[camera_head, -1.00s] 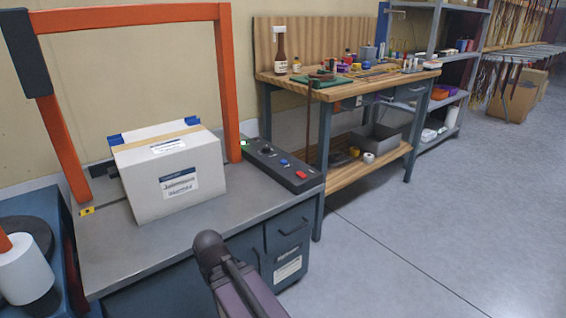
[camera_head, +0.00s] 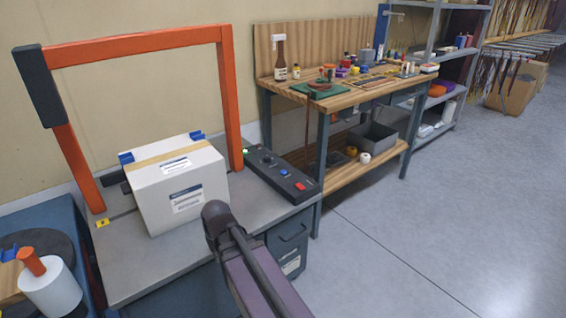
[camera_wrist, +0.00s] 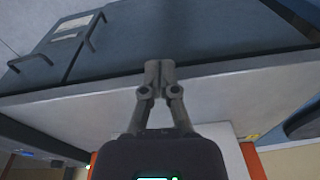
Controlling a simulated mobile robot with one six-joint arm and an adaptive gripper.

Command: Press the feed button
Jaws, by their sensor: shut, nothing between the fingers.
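The dark control panel (camera_head: 276,178) lies along the right side of the grey machine table (camera_head: 150,262). It carries a green light (camera_head: 245,152), a black knob (camera_head: 267,161), a blue button (camera_head: 284,173) and a red button (camera_head: 300,186). I cannot read any label marking the feed button. My gripper (camera_wrist: 160,70) is shut and empty in the wrist view, in front of the table's edge and drawer front. It appears apart from the panel. In the head view my arm covers the front of the table, and the fingertips cannot be made out.
A taped white carton (camera_head: 175,190) stands on the table under an orange arch (camera_head: 140,46), left of the panel. A wooden workbench (camera_head: 345,98) with tools stands behind right. A spool (camera_head: 50,285) is at lower left. The floor (camera_head: 430,220) at right is clear.

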